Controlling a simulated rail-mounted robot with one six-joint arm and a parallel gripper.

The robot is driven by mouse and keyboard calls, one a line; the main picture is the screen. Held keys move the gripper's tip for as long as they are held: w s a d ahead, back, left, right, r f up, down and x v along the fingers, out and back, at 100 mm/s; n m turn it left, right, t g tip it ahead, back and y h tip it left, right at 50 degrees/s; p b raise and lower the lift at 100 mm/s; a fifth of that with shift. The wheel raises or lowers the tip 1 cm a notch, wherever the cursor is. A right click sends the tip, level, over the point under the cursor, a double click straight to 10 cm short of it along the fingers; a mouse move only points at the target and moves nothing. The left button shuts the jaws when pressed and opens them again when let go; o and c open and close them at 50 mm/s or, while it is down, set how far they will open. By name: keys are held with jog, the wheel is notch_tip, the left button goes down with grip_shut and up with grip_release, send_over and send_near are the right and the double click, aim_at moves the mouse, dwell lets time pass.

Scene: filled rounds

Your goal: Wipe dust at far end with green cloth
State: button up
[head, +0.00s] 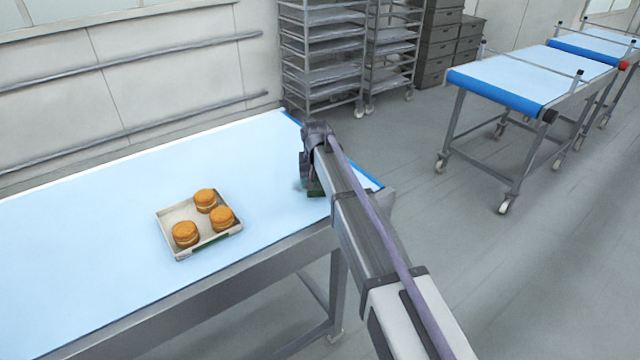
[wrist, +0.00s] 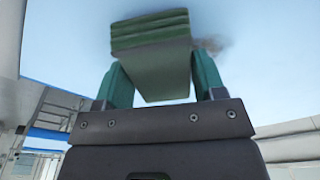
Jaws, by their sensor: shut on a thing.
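My gripper (wrist: 163,85) is shut on the green cloth (wrist: 150,45), which is a folded, layered block between its two green fingers in the wrist view. In the head view a small bit of the green cloth (head: 315,187) shows under my wrist, near the far right end of the light blue table (head: 110,190). A dark smudge of dust (wrist: 212,45) shows on the pale blue surface just beside the cloth, to its right in the wrist view. I cannot tell whether the cloth touches the surface.
A shallow tray (head: 168,222) with three filled rounds (head: 205,200) stands on the table, left of my arm. The table's blue far edge (head: 368,180) lies close to my gripper. Racks (head: 320,60) and another blue-topped table (head: 520,75) stand beyond, across open floor.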

jog(key=shift+w+a, duration=0.35)
jog(key=shift+w, duration=0.5)
jog(key=shift+w+a, duration=0.65)
jog(key=shift+w, duration=0.25)
jog(key=shift+w+a, duration=0.7)
jog(key=shift+w, duration=0.2)
jog(key=shift+w+a, duration=0.65)
jog(key=shift+w, duration=0.25)
jog(key=shift+d, duration=0.2)
jog(key=shift+w+d, duration=0.5)
jog(key=shift+d, duration=0.4)
jog(key=s, duration=0.1)
jog(key=s+d, duration=0.1)
jog(key=s, duration=0.1)
jog(key=shift+d, duration=0.3)
jog(key=shift+s+d, duration=0.15)
jog(key=shift+d, duration=0.15)
jog(key=shift+s+d, duration=0.65)
jog(key=shift+s, duration=0.3)
jog(key=shift+s+d, duration=0.65)
jog(key=shift+s, duration=0.25)
jog(key=shift+s+d, duration=0.65)
jog(key=shift+s, duration=0.3)
notch_tip(320, 180, up, 7)
jog(key=p, duration=0.7)
jog(key=shift+r, duration=0.2)
